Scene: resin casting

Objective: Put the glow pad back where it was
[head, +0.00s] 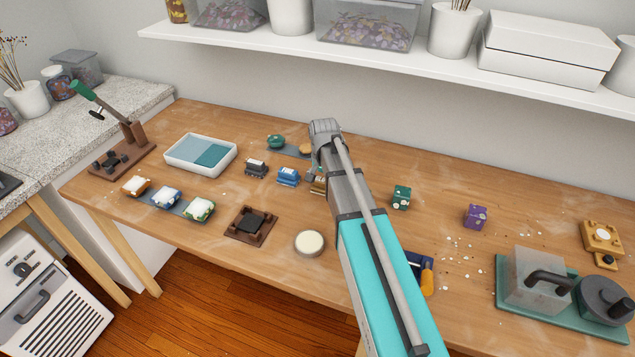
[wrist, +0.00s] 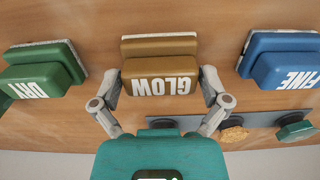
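The glow pad, a brown block lettered GLOW, is in the upper middle of the wrist view (wrist: 160,68). It appears to sit on the table, between a green DRY block (wrist: 42,72) and a blue FINE block (wrist: 280,62). My gripper (wrist: 161,85) has one finger against each side of the glow pad and looks shut on it. In the head view the glow pad (head: 318,188) is mostly hidden behind my arm, just right of the blue block (head: 288,176). The gripper's fingers are hidden there too.
A dark grey block (head: 256,167) stands left of the blue one. Behind them is a grey-blue strip (head: 289,152) with small round pieces, close to my gripper. A white two-part tray (head: 172,157) stands left. Green (head: 401,197) and purple (head: 475,216) cubes stand right.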

